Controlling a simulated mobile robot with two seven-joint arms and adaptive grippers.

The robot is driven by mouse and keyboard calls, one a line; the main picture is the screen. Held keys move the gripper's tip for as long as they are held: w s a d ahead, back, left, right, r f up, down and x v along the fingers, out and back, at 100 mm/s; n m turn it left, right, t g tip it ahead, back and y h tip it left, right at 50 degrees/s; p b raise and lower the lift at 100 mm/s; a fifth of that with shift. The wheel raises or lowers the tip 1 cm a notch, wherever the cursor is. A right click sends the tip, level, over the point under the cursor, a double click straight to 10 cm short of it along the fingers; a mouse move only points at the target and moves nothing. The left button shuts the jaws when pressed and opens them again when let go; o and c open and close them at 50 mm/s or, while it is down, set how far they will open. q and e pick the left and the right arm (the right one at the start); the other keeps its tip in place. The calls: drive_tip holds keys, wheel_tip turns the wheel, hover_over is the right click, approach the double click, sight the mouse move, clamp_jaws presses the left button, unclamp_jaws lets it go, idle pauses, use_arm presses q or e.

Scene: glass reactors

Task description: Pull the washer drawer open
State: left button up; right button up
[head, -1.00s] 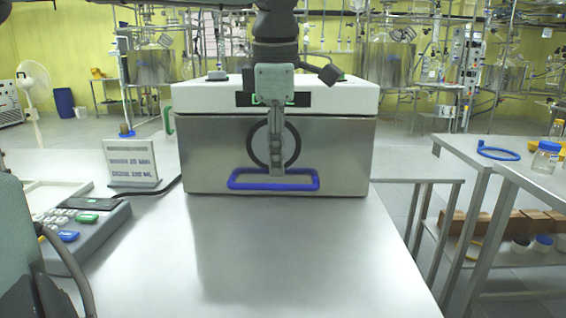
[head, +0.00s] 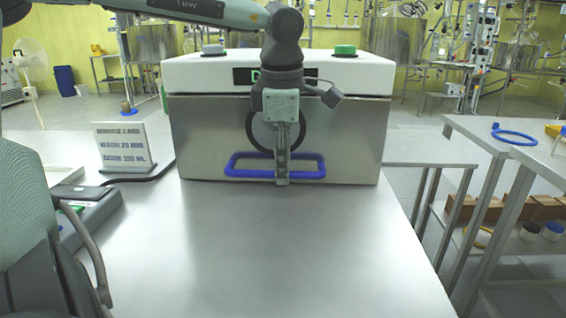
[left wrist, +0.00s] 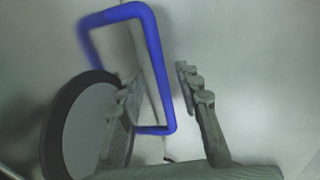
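The washer is a box with a white top (head: 225,72) and a steel drawer front (head: 345,140), which looks closed. On the front are a round dark-rimmed window (head: 256,132) and a blue loop handle (head: 312,166). My left gripper (head: 283,180) points down in front of the window, its fingers crossing the handle. In the left wrist view, the gripper's two fingers (left wrist: 158,85) are apart, with a long bar of the blue handle (left wrist: 155,55) running between them. I see no clear grip on it. My right gripper is not in view.
A steel table (head: 270,250) carries the washer and is bare in front of it. A printed sign (head: 122,147) and a grey keypad box (head: 95,210) stand at left. Another steel table (head: 485,130) with a blue ring (head: 514,135) is at right, beyond a gap.

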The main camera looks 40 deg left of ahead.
use_arm(q)
drive_tip(key=shift+f, duration=0.1)
clamp_jaws()
idle(0.6)
